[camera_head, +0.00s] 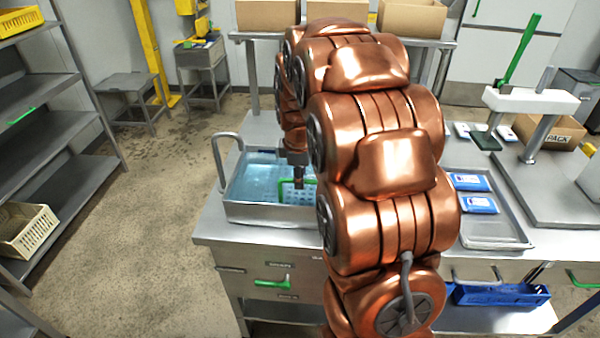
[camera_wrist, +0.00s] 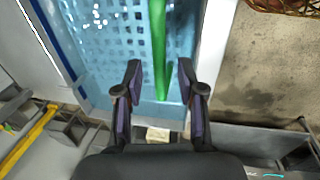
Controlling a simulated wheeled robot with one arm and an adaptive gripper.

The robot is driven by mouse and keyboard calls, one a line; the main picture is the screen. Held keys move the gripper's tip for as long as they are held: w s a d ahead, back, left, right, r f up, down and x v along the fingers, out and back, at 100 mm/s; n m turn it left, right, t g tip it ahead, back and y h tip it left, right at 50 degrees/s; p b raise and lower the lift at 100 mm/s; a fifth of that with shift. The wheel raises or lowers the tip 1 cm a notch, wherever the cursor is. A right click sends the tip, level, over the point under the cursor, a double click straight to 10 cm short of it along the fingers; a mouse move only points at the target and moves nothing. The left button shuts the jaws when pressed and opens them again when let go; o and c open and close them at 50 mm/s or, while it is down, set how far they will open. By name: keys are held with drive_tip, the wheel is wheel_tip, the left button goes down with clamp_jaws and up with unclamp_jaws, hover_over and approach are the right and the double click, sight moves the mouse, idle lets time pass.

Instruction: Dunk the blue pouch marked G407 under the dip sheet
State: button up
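The water-filled dip bath (camera_head: 270,212) stands on the bench in the head view. A pale perforated dip sheet (camera_head: 299,196) with a green handle (camera_head: 283,188) shows in it. My gripper (camera_head: 298,184) points down over the bath. In the wrist view, my gripper (camera_wrist: 161,85) is open, its fingers apart on either side of the green handle (camera_wrist: 159,45); contact cannot be told. The perforated sheet (camera_wrist: 115,45) shows bluish there. Two blue-and-white pouches, one farther back (camera_head: 469,182) and one nearer (camera_head: 479,204), lie on the tray at right. Their markings are too small to read.
The metal tray (camera_head: 500,241) is right of my arm, which hides the bench middle. A press-like stand with a green lever (camera_head: 520,50) and a PACK carton (camera_head: 562,135) are farther right. A blue crate (camera_head: 500,294) sits below. Floor is clear at left.

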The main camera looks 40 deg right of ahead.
drive_tip(key=shift+f, duration=0.3)
drive_tip(key=shift+c, duration=0.3)
clamp_jaws()
